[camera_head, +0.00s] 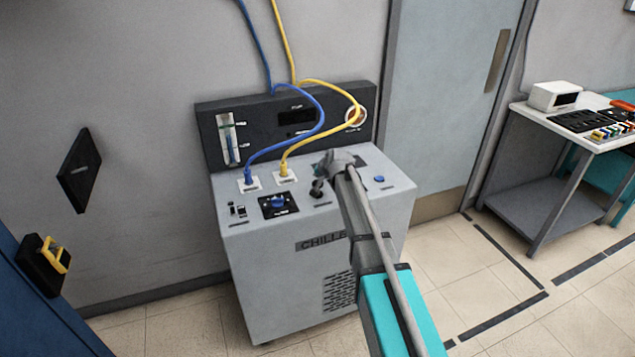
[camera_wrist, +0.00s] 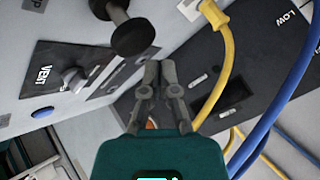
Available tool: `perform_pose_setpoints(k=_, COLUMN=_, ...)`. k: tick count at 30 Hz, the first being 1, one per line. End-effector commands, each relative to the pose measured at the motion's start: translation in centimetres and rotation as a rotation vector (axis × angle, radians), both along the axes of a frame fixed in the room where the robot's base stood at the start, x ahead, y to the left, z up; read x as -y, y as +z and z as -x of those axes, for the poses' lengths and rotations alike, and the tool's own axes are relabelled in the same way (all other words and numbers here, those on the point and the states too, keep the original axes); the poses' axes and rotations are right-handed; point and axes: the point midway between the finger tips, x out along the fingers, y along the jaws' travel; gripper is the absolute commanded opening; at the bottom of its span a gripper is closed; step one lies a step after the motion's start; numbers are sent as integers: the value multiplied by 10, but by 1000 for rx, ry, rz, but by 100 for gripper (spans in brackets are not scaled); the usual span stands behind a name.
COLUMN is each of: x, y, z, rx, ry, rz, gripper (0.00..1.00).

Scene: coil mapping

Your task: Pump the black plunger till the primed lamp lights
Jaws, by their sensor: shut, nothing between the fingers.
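The black plunger (camera_head: 317,187) stands on the grey top of the chiller cabinet, just left of my gripper (camera_head: 337,162) in the head view. In the wrist view the plunger (camera_wrist: 133,38) shows as a dark round knob on a thinner stem, up and left of my fingertips (camera_wrist: 161,68). My fingers are shut and empty, and look apart from the plunger. My gripper and arm hide part of the cabinet top. I cannot make out the primed lamp for certain; a small orange spot shows behind my fingers in the wrist view.
The vent knob (camera_wrist: 73,80) sits on a black plate. A blue hose (camera_head: 305,138) and a yellow hose (camera_head: 318,139) loop over the cabinet top in front of the dark back panel (camera_head: 210,130). A blue knob (camera_head: 278,202) sits at the front left. A side table (camera_head: 530,110) stands at right.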

Motion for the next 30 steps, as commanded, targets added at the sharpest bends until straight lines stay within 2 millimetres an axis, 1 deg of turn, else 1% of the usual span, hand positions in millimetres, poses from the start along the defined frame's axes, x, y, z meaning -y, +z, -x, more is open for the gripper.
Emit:
perform_pose_setpoints(k=1, x=0, y=6, z=0, rx=0, ry=0, rz=0, gripper=0)
perform_pose_setpoints(k=6, x=0, y=19, z=0, rx=0, ry=0, rz=0, gripper=0)
perform_pose_setpoints(k=18, x=0, y=45, z=0, rx=0, ry=0, rz=0, gripper=0)
perform_pose_setpoints(k=30, x=0, y=46, z=0, rx=0, ry=0, rz=0, gripper=0)
